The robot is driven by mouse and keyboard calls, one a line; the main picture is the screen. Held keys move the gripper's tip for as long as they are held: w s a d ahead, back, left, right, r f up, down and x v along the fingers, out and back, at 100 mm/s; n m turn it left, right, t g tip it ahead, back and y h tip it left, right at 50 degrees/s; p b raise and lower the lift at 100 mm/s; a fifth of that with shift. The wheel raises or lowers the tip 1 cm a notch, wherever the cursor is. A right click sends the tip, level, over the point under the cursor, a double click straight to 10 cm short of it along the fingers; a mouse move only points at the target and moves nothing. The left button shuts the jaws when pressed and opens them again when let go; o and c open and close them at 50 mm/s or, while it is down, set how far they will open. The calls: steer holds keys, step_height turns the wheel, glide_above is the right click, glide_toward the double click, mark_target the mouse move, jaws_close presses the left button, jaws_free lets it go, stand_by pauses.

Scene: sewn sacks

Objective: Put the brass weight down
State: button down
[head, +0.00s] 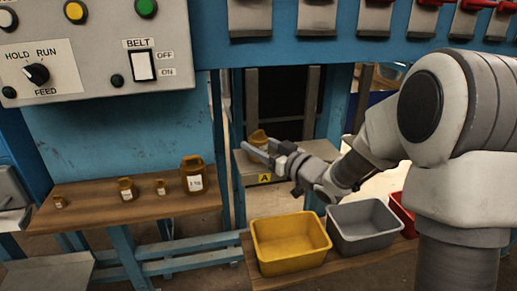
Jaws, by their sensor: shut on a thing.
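My gripper (259,148) is in the middle of the head view, at the end of my arm reaching in from the right. It is shut on a brass weight (257,135), which shows just beyond the fingers.
Several other brass weights, the largest one (193,172) at the right end, stand on a wooden shelf (90,207) at left. A yellow bin (291,269), a grey bin (368,244) and a red bin (402,211) stand below. A control panel (95,50) hangs upper left.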

steer(key=shift+r, duration=0.15)
steer(key=c, duration=0.6)
jaws_free()
steer(key=shift+f, duration=0.35)
steer(key=o, duration=0.5)
steer(key=shift+r, duration=0.1)
